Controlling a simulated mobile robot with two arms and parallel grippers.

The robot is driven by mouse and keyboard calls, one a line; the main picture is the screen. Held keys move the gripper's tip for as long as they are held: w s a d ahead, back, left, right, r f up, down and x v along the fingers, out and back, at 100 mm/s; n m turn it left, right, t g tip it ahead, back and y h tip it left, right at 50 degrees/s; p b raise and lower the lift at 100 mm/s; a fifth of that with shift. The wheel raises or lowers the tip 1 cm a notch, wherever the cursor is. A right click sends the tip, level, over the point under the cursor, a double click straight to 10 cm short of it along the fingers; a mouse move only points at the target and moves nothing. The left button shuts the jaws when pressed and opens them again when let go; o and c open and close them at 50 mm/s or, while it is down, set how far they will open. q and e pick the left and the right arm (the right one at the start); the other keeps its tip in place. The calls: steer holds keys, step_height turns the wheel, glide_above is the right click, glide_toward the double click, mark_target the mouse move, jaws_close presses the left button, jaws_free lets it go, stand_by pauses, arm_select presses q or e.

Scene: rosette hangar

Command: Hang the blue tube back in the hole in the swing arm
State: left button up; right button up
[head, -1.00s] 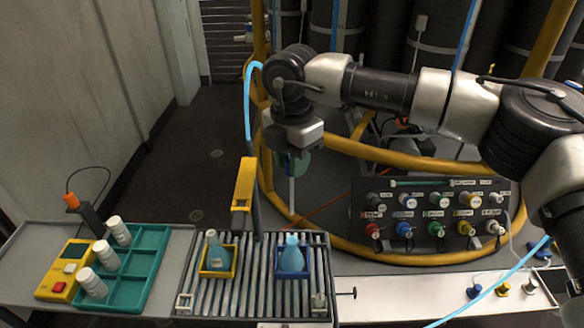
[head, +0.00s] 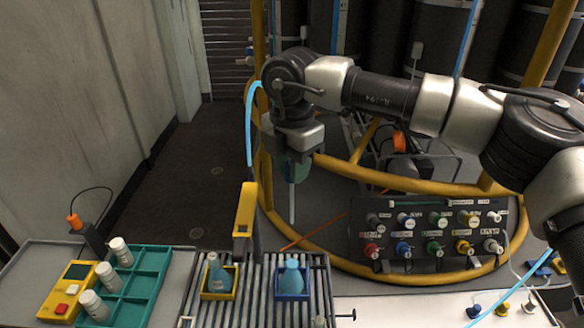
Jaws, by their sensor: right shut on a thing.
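My right gripper (head: 294,158) points down in the middle of the head view. It is shut on a teal piece (head: 301,168) with a pale, thin straight end (head: 292,205) hanging below it. A light blue tube (head: 248,125) arcs behind my right wrist and drops on its left; its link to the held piece is hidden. The yellow swing arm (head: 245,208) stands on a dark post, lower and left of the held piece and apart from it in the picture. Its hole cannot be made out. My left gripper is not in view.
Below is a roller conveyor (head: 257,310) with one bottle in a yellow holder (head: 218,293) and one in a blue holder (head: 291,296). A teal tray (head: 150,290) with white jars stands left. A valve panel (head: 385,215) and yellow rail (head: 365,172) lie right.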

steer(key=shift+r+p, duration=1.75)
steer(key=shift+r, duration=1.6)
steer(key=shift+a+r+p, duration=0.1)
steer(key=shift+a+p, duration=0.1)
steer(key=shift+p, duration=0.15)
steer(key=s+a+f+p, duration=0.2)
steer(key=s+a+p, duration=0.2)
steer(key=a+p, duration=0.4)
steer(key=shift+a+f, duration=0.3)
steer(key=shift+a, duration=0.15)
steer(key=shift+s+f, duration=0.1)
steer(key=shift+f+b, duration=0.2)
steer(key=shift+b, duration=0.25)
